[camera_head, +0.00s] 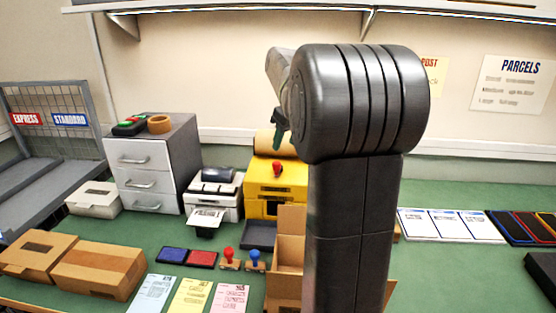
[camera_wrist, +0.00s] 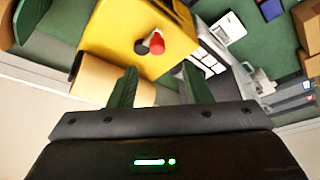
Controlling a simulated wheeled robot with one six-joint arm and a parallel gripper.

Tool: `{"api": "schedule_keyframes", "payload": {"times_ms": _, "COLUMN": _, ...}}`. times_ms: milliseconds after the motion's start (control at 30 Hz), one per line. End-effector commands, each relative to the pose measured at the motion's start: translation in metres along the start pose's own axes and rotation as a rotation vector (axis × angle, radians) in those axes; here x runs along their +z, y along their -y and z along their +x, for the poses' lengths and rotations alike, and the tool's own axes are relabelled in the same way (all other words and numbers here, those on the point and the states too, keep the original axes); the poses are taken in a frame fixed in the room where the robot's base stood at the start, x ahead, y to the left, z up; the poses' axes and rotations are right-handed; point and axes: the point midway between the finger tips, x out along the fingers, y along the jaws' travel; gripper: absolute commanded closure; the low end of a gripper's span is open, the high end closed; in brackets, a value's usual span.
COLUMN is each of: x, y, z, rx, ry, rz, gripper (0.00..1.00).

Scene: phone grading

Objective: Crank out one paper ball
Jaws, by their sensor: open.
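The yellow machine (camera_head: 262,187) stands at the back of the green table, with a brown paper roll (camera_head: 268,143) on top. Its red crank knob (camera_head: 277,168) is on the front. In the wrist view the yellow machine (camera_wrist: 118,30) shows with the red knob (camera_wrist: 157,42) beside a dark part, and the paper roll (camera_wrist: 92,80) lies nearer. My gripper (camera_head: 278,136) is above the machine near the roll. In the wrist view my gripper's green fingers (camera_wrist: 160,84) are apart and empty, with the knob ahead of the gap and not touched. I see no paper ball.
A dark tray (camera_head: 258,235) lies before the machine. A white printer (camera_head: 229,212) and grey drawers (camera_head: 150,170) stand to its left. An open cardboard box (camera_head: 290,250) is in front, partly hidden by my arm. Stamps (camera_head: 229,258) and coloured sheets (camera_head: 190,296) lie near the front.

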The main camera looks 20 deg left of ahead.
Motion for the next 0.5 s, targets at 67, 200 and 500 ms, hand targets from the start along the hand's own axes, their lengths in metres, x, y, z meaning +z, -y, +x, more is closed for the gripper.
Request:
{"api": "schedule_keyframes", "payload": {"times_ms": 67, "x": 0.001, "y": 0.001, "z": 0.020, "rx": -0.003, "ry": 0.004, "rz": 0.000, "gripper": 0.56}}
{"api": "schedule_keyframes", "payload": {"times_ms": 200, "x": 0.001, "y": 0.001, "z": 0.049, "rx": -0.003, "ry": 0.004, "rz": 0.000, "gripper": 0.56}}
{"api": "schedule_keyframes", "payload": {"times_ms": 500, "x": 0.000, "y": 0.001, "z": 0.089, "rx": -0.001, "ry": 0.002, "rz": -0.001, "gripper": 0.56}}
